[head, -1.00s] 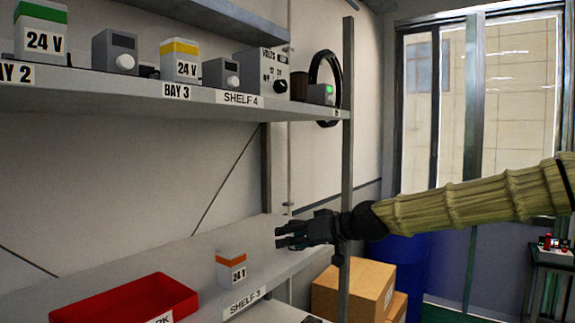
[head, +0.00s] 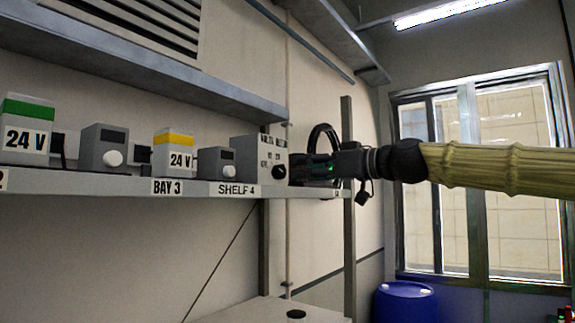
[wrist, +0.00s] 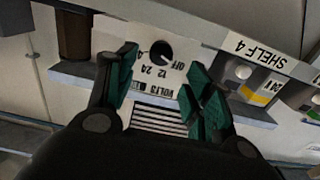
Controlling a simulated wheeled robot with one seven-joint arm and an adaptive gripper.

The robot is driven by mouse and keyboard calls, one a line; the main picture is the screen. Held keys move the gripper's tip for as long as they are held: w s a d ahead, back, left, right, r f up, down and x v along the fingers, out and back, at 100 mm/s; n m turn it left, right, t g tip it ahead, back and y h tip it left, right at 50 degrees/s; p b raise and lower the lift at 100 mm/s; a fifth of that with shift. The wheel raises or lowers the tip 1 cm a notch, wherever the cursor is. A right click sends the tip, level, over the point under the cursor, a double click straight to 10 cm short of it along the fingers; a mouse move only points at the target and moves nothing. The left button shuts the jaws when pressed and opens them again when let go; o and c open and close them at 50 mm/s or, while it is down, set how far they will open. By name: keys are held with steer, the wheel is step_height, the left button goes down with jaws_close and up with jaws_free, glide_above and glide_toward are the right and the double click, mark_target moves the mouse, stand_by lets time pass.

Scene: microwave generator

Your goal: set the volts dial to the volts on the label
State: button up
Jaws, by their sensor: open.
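The volts dial (head: 279,172) is a round black knob on the front of a grey box (head: 245,150) marked VOLTS, at the right of the upper shelf. In the wrist view, upside down, the dial (wrist: 161,52) sits by the marks OFF, 12 and 24. I cannot tell surely which mark it points at. My gripper (head: 297,168) is open just right of the dial in the head view. In the wrist view my gripper (wrist: 160,66) has its green-padded fingers either side of the dial, apparently not touching it. A yellow-topped block's label (head: 180,160) reads 24 V.
A green-topped 24 V block (head: 25,130) and two small grey boxes with white knobs, one at the left (head: 103,148) and one nearer (head: 216,162), share the shelf (head: 120,187). A black coil (head: 323,137) hangs behind my gripper. A shelf post (head: 348,230) stands close by.

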mark_target(283, 170)
steer(key=p+x, duration=0.3)
steer(key=x, duration=0.3)
steer(key=shift+w+a, duration=0.15)
steer(key=shift+a, duration=0.05)
